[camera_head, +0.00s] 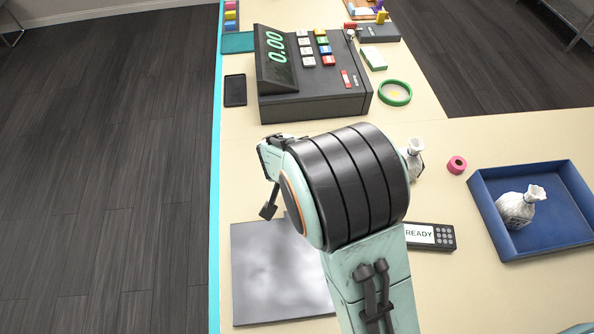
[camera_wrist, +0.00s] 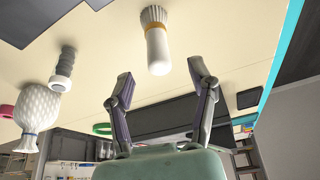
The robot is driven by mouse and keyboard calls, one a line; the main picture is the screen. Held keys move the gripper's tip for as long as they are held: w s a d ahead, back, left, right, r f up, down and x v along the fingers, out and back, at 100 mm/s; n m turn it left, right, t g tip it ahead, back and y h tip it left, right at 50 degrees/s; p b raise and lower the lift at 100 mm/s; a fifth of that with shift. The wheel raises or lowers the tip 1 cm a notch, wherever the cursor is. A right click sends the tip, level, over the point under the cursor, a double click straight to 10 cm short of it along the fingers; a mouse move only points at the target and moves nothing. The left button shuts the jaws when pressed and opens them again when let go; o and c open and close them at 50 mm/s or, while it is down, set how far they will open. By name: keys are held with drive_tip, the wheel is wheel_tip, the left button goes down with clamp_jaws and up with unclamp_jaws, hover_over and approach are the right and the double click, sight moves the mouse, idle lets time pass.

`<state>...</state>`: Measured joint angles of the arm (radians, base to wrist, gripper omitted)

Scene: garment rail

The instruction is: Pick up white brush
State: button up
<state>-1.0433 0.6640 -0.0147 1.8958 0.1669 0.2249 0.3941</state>
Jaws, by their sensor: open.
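The white brush (camera_wrist: 157,45) shows in the wrist view at top centre, with pale bristles, a thin orange band and a thick white handle. My gripper (camera_wrist: 160,77) is open, with its two fingers spread to either side of the line of the brush. The handle's end points toward the gap between the fingertips. Nothing is held, and I cannot tell how far the brush is from the fingers. In the head view my arm hides the brush and most of the gripper; one dark finger (camera_head: 269,210) shows left of the arm.
A white patterned bottle (camera_wrist: 38,108) and a grey ribbed cylinder (camera_wrist: 62,70) stand left of the brush in the wrist view. The head view shows a cash register (camera_head: 310,103), a card reader (camera_head: 430,236), a pink tape roll (camera_head: 457,165), a blue tray (camera_head: 545,243) and a grey plate (camera_head: 272,285).

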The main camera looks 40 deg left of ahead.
drive_tip(key=shift+x, duration=1.8)
clamp_jaws()
